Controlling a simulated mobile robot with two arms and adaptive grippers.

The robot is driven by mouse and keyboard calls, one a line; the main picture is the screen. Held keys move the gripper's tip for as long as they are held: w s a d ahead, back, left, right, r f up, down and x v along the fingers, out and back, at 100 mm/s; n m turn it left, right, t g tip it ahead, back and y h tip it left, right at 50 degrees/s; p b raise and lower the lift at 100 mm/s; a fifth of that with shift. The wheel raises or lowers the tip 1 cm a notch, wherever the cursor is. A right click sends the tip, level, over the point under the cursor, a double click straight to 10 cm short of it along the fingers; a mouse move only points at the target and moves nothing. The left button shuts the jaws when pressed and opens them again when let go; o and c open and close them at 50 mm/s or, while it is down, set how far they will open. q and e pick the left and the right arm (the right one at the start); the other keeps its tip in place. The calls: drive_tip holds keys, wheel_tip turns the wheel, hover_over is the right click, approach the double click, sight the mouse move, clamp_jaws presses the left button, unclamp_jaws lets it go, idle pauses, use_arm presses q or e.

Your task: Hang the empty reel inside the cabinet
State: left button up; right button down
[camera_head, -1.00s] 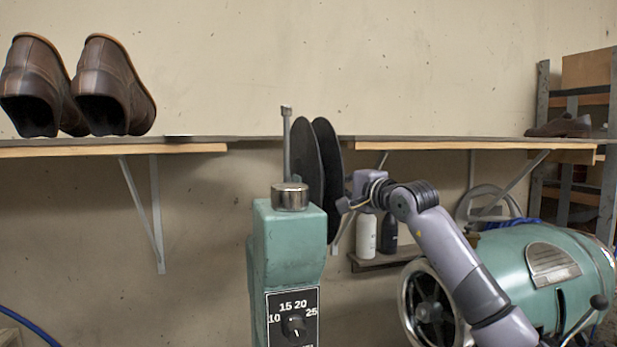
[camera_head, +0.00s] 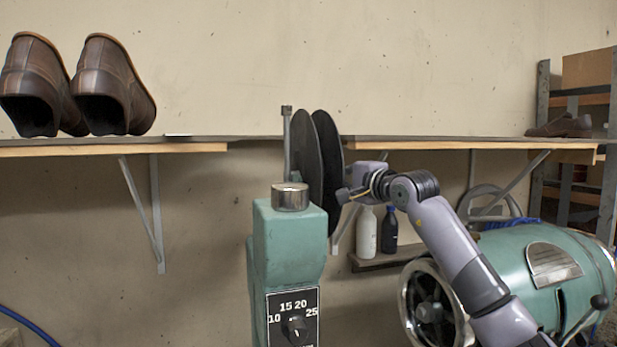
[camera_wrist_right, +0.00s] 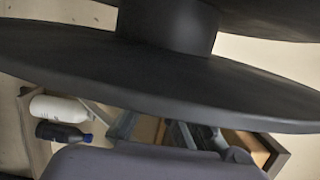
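The empty reel (camera_head: 329,165) is black, with two wide round flanges. It stands on edge behind the green machine head in the head view, close beside a thin metal post. Its flange (camera_wrist_right: 60,58) and hub (camera_wrist_right: 170,20) fill the top of the right wrist view. My right gripper (camera_head: 344,195) is at the reel's right flange. Its fingers (camera_wrist_right: 150,130) run up behind the flange edge, so their tips are hidden, but the reel moves with the gripper, so it is shut on the reel. My left gripper is not in view. I cannot make out the cabinet.
The green machine head (camera_head: 288,235) with a dial stands close in front of the reel. A wall shelf (camera_head: 450,143) runs behind, with brown shoes (camera_head: 105,88) at left. White (camera_head: 366,233) and black (camera_head: 389,230) bottles stand below. A green motor housing (camera_head: 545,270) is at right.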

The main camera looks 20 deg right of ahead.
drive_tip(key=shift+r, duration=1.5)
drive_tip(key=shift+s, duration=0.15)
drive_tip(key=s+b, duration=0.6)
drive_tip(key=s, duration=0.4)
drive_tip(key=shift+a+b, duration=0.25)
drive_tip(key=shift+b, duration=0.1)
idle(0.8)
drive_tip(key=shift+w+a, duration=0.1)
